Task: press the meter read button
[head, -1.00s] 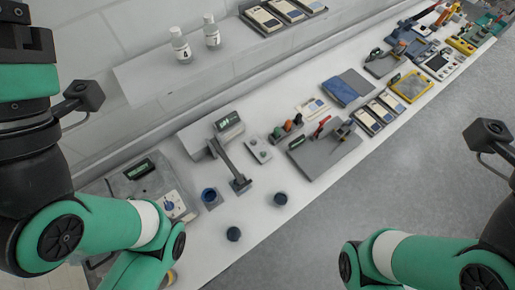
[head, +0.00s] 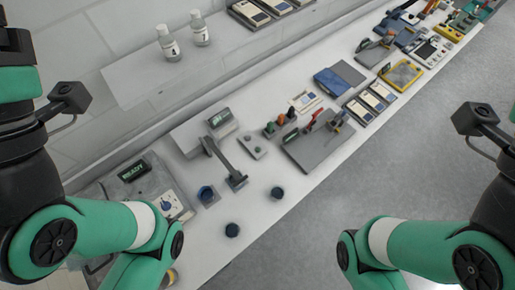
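A grey device with a lit green display reading READY (head: 133,170) stands at the left end of the bench, partly behind my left arm. A pale panel with a blue knob (head: 167,205) is at its right side. A second grey unit with a small green display (head: 219,118) stands behind a dark lever-like arm (head: 222,160). I cannot tell which of these is the meter, and no read button can be made out. My arms show at both sides, but neither gripper is in view.
Dark blue round cups (head: 277,192) stand near the bench's front edge. A grey tray with tools (head: 315,145) lies mid-bench. Two bottles (head: 168,43) stand on the rear ledge. More instruments, including a yellow-framed one (head: 402,73), fill the far right. Grey floor is clear in front.

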